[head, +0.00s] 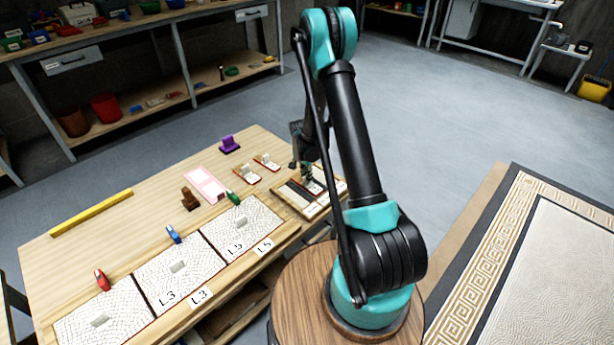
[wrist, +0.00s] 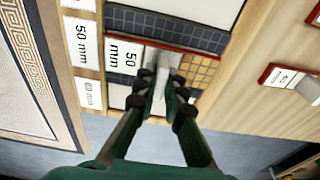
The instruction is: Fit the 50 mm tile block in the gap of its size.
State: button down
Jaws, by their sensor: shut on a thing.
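My gripper (wrist: 165,90) is shut on the upright grey handle of the 50 mm tile block (wrist: 122,55), a white-topped piece with a printed size label. In the head view my gripper (head: 305,168) is low over the gap board (head: 287,197) at the bench's right end; the block is partly hidden there.
Two red-edged tile blocks with handles (head: 247,174) (head: 267,162) stand left of the board; one shows in the wrist view (wrist: 280,78). Mosaic panels (head: 180,272) line the bench's front edge. A pink plate (head: 205,184), brown stamp (head: 189,200) and purple piece (head: 230,146) lie behind.

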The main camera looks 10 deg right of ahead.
aim_at(305, 178)
jog(key=shift+f, duration=0.3)
jog(key=c, duration=1.5)
grip_release()
jog(key=shift+c, duration=0.2)
notch_tip(305, 178, up, 12)
jog(key=a, duration=0.1)
jog(key=shift+s, duration=0.4)
jog(key=shift+a, duration=0.1)
jog(key=s+d+r+n+t, duration=0.1)
jog(key=s+d+r+n, duration=0.15)
jog(key=s+r, duration=0.35)
jog(key=s+d+r+n+t, duration=0.1)
jog(key=s+r+n, duration=0.2)
jog(key=s+r, duration=0.35)
jog(key=s+d+f+n+t+y, duration=0.1)
jog(key=s+n, duration=0.4)
jog(key=s, duration=1.2)
jog(key=shift+d+f, duration=0.15)
jog(key=shift+d, duration=0.25)
